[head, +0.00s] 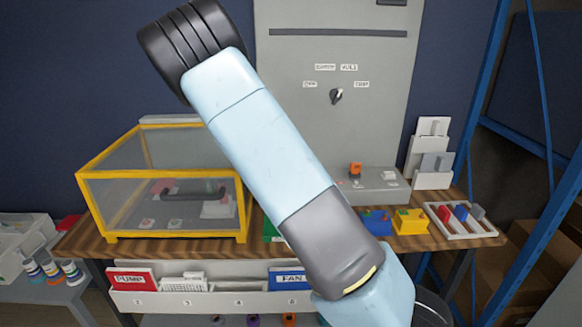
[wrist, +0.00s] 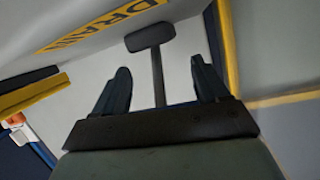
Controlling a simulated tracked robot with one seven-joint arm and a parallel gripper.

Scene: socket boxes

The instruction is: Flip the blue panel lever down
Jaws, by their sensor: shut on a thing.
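In the wrist view, a black lever (wrist: 157,78) with a flat cross-shaped top stands out between the two dark fingers of my gripper (wrist: 160,84). My gripper is shut on this lever, with a finger on each side of its stem; the exact contact points are not clear. I cannot tell the colour of the panel that carries the lever. In the head view my arm covers the middle, and my gripper is hidden. No blue panel lever can be made out there.
A yellow-framed clear case (head: 88,210) stands on the wooden bench (head: 80,240) at left. Blue (head: 376,221) and yellow (head: 411,221) boxes and a white tray (head: 492,232) stand at right. A tall grey panel (head: 380,60) rises behind. Blue steel posts (head: 483,80) stand at far right.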

